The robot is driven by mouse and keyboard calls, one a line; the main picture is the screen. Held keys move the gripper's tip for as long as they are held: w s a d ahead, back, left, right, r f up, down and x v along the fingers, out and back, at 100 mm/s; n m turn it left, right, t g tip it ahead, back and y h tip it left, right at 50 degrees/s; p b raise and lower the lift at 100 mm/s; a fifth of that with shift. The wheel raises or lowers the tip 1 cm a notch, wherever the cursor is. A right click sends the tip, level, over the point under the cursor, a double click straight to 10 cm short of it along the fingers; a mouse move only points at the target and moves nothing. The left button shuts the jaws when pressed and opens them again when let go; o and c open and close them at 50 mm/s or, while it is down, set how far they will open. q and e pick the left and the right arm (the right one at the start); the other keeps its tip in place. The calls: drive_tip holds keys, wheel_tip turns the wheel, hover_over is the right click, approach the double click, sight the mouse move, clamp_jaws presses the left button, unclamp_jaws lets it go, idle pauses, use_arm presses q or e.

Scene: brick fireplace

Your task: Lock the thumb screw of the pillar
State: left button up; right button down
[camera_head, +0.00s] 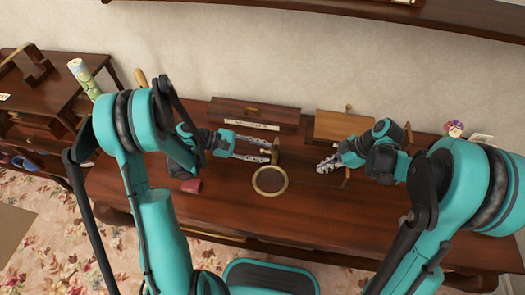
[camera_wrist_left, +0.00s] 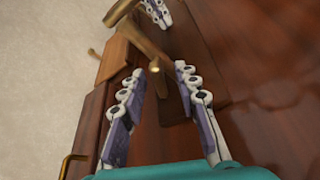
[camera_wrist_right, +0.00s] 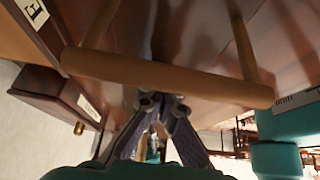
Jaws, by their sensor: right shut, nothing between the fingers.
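A brass-brown pillar (camera_wrist_left: 138,40) with a crossbar stands ahead of my left gripper in the left wrist view. A small knob (camera_wrist_left: 154,66), apparently the thumb screw, shows between the left fingertips. My left gripper (camera_wrist_left: 159,70) is open, its fingers either side of the knob with gaps visible; in the head view it (camera_head: 268,150) points right at the pillar (camera_head: 275,146). My right gripper (camera_head: 322,168) is shut and empty, right of the pillar. In the right wrist view its fingertips (camera_wrist_right: 160,98) are just below a brown bar (camera_wrist_right: 165,76); contact is unclear.
Wooden boxes (camera_head: 255,114) and (camera_head: 342,126) stand behind, near the wall. The table front is mostly clear.

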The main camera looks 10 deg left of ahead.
use_arm(q)
drive_tip(key=shift+d, duration=0.2)
drive_tip(key=shift+c, duration=0.4)
clamp_jaws()
drive_tip(key=shift+m+t, duration=0.3)
drive_tip(key=shift+m, duration=0.2)
drive_tip(key=shift+o, duration=0.4)
unclamp_jaws()
